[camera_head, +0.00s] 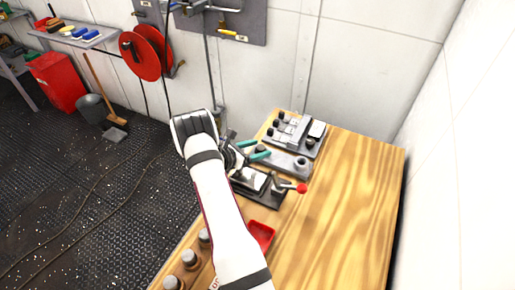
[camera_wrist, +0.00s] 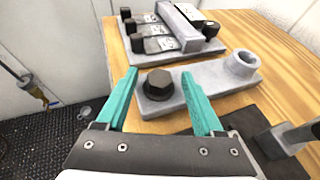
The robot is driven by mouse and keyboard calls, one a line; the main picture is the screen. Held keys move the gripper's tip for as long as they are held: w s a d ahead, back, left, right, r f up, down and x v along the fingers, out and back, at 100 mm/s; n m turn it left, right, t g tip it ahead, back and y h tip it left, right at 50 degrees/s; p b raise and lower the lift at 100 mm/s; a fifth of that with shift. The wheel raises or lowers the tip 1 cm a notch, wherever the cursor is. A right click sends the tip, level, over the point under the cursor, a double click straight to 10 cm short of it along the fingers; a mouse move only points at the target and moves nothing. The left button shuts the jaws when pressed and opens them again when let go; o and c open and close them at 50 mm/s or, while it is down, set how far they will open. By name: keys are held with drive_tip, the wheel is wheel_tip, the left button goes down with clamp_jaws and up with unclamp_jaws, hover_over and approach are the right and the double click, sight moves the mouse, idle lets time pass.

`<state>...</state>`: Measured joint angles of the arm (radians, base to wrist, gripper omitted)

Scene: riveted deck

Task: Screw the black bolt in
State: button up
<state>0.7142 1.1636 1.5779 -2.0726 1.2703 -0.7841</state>
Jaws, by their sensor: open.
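The black bolt (camera_wrist: 158,83) stands upright in one end of a grey metal plate (camera_wrist: 205,81), its hex head above the plate. How deep it sits is hidden. The plate also shows in the head view (camera_head: 287,163), with a raised round collar at its other end. My gripper (camera_wrist: 165,88) is open, its two teal fingers pointing toward the bolt, one on each side in the wrist view. In the head view my gripper (camera_head: 256,150) is over the left edge of the wooden bench. I cannot tell whether a finger touches the bolt or plate.
A block with several black knobs (camera_head: 296,131) stands behind the plate on the wooden bench (camera_head: 345,200). A clamp with a red ball handle (camera_head: 301,188) is in front of it. A red tray (camera_head: 262,234) lies nearer. The bench's right side is clear.

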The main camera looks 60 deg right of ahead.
clamp_jaws()
drive_tip(key=m+g, duration=0.1)
drive_tip(key=m+g+y, duration=0.1)
drive_tip(key=g, duration=0.1)
drive_tip(key=shift+w+d+m, duration=0.2)
drive_tip(key=shift+m, duration=0.2)
drive_tip(key=shift+m+g+y, duration=0.9)
drive_tip(key=shift+m+y, duration=0.1)
unclamp_jaws()
drive_tip(key=v, duration=1.6)
drive_tip(key=shift+s, duration=0.1)
